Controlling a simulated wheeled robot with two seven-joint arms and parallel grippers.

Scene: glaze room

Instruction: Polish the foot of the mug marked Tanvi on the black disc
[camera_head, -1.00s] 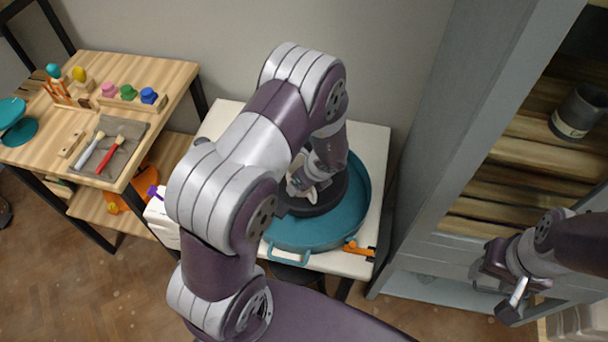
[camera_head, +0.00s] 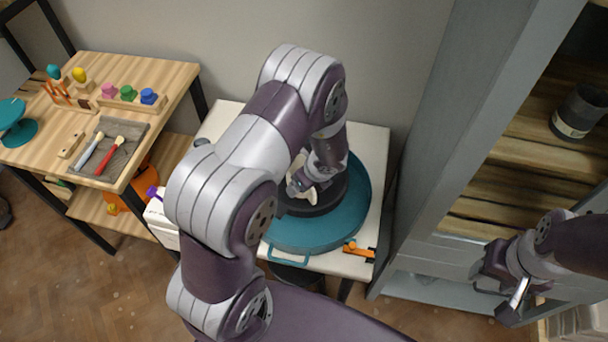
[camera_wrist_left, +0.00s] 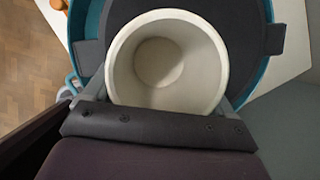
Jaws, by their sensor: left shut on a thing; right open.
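A cream mug (camera_wrist_left: 168,62) is between the fingers of my left gripper (camera_wrist_left: 165,105), which is shut on it. In the left wrist view I look into its round open mouth and see the inside bottom. The black disc (camera_wrist_left: 250,40) lies behind the mug there. In the head view the disc (camera_head: 330,200) shows below my left gripper (camera_head: 310,180), and a pale bit of the mug (camera_head: 297,189) shows. I see no name on it, and its foot is hidden. I cannot tell whether it touches the disc. My right gripper (camera_head: 498,287) is open and empty at lower right.
The disc sits in a teal round basin (camera_head: 357,205) on a white table (camera_head: 225,118). An orange-and-black item (camera_head: 358,250) lies at the table's front right. A dark mug with a pale label (camera_head: 578,112) stands on the right shelf. A wooden bench (camera_head: 165,75) with tools is at left.

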